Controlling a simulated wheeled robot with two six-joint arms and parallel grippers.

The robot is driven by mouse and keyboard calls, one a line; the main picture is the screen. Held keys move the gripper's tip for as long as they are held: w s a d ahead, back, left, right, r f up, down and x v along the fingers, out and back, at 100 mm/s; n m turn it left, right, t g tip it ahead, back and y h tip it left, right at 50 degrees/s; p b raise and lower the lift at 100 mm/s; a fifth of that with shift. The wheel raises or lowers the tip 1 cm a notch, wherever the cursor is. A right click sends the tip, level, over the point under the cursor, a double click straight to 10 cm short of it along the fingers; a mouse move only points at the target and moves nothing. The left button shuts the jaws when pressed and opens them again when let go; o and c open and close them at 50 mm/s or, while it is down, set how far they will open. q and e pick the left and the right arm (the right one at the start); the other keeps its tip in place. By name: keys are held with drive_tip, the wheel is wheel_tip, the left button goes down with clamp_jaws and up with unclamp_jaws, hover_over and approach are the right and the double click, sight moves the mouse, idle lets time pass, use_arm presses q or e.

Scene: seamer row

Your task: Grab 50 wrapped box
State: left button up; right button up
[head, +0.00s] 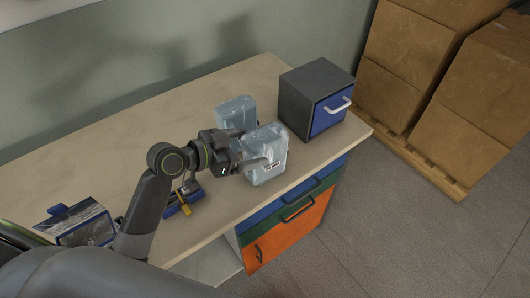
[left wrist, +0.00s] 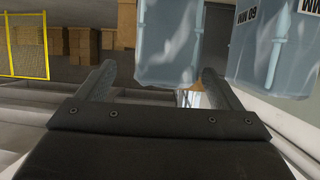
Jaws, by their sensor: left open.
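Two pale blue wrapped boxes stand on the table (head: 115,155). The nearer wrapped box (head: 268,143) has a small label, too small to read in the head view. The farther wrapped box (head: 236,112) is behind it to the left. My left gripper (head: 245,148) is open at the nearer box, its fingers reaching to either side of it. In the left wrist view one wrapped box (left wrist: 168,45) shows between the open fingertips, its label out of sight. My right gripper is not in view.
A dark cabinet with a blue drawer (head: 328,115) stands at the table's right end. Blue, green and orange drawers (head: 295,230) are below the edge. A blue-edged container (head: 78,224) and a blue item with yellow (head: 183,203) lie on the left. Cartons (head: 408,70) stand beyond.

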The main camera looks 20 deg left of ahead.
sight(260, 142)
use_arm(q)
drive_tip(key=x, duration=0.2)
drive_tip(key=p+x, duration=0.1)
drive_tip(key=x, duration=0.1)
drive_tip(key=shift+w+a+r+p, duration=0.15)
drive_tip(key=shift+w+r+p, duration=0.05)
drive_tip(key=shift+w+p, duration=0.15)
drive_tip(key=shift+w+d+f, duration=0.2)
drive_tip(key=shift+w, duration=0.05)
drive_tip(key=c, duration=1.6)
